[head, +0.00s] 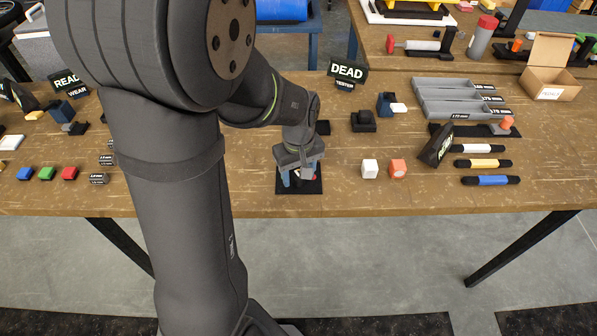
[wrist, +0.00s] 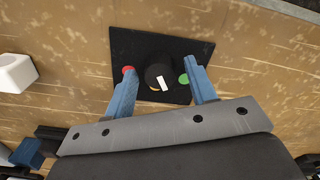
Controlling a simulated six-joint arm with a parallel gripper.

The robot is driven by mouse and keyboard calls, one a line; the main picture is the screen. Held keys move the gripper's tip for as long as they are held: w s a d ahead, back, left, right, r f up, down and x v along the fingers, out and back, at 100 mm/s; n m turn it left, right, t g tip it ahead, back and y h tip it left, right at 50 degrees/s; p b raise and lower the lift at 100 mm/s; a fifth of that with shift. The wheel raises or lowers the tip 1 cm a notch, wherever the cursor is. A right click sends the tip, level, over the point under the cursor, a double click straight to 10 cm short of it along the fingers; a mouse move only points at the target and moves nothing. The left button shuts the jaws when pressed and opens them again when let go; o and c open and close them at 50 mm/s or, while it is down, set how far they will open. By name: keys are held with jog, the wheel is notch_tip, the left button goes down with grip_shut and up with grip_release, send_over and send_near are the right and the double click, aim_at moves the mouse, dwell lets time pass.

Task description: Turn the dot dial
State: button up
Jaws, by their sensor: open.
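The dot dial is a round black knob (wrist: 158,72) with a white bar mark on its near side, on a square black plate (wrist: 135,45). A red dot (wrist: 128,70) is left of the knob and a green dot (wrist: 183,78) right of it in the wrist view. A small yellowish patch shows beside the white mark. My gripper (wrist: 162,74) is open, its blue fingers on either side of the knob, with visible gaps; contact cannot be made out. In the head view my gripper (head: 301,178) is low over the plate (head: 298,188), hiding most of the knob.
Behind are a black holder (head: 363,121) and the DEAD TESTER sign (head: 346,73). Coloured cylinders (head: 485,163) and grey trays (head: 460,98) lie further right. The bench's front edge is close below the plate.

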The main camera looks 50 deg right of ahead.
jog(key=c, duration=1)
jog(key=shift+o, duration=0.2)
jog(key=shift+m, duration=0.4)
jog(key=m, duration=0.3)
jog(key=shift+m, duration=0.3)
jog(key=m, duration=0.4)
jog(key=shift+m, duration=0.3)
jog(key=m, duration=0.4)
jog(key=shift+m, duration=0.3)
jog(key=m, duration=0.4)
jog(key=shift+m, duration=0.3)
